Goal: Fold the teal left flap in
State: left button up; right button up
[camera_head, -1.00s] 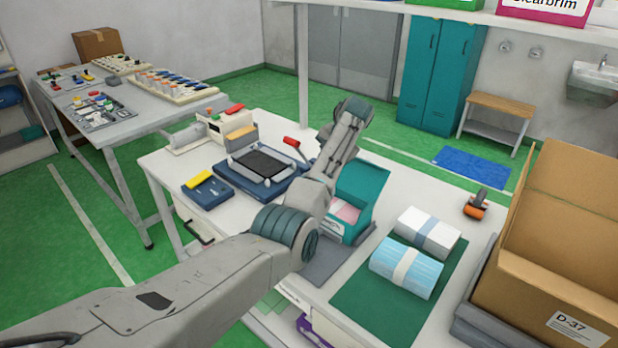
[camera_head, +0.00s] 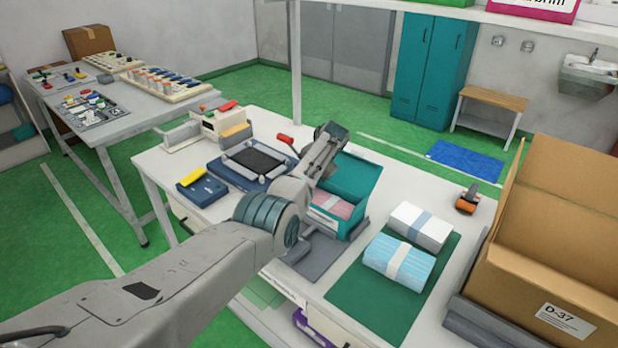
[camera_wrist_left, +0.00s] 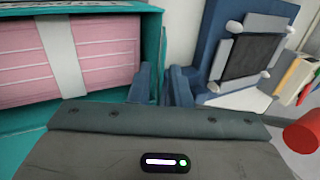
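The teal box (camera_head: 353,180) stands open on the white table, with a banded pink stack (camera_head: 333,206) inside. Its raised teal panel shows on the right; my left arm covers its left side, so the left flap is not clearly seen. In the left wrist view the teal box (camera_wrist_left: 152,30) fills the left, with the pink stack (camera_wrist_left: 95,50) in it. My right gripper is out of view.
A blue fixture with a dark pad (camera_head: 255,162) stands left of the box. A green mat (camera_head: 372,310) holds a blue pack (camera_head: 399,263) and a white pack (camera_head: 421,226). A large carton (camera_head: 565,240) stands at right. A red knob (camera_wrist_left: 302,136) is near the gripper's right side.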

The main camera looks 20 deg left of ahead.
pick_arm(q)
grip_shut()
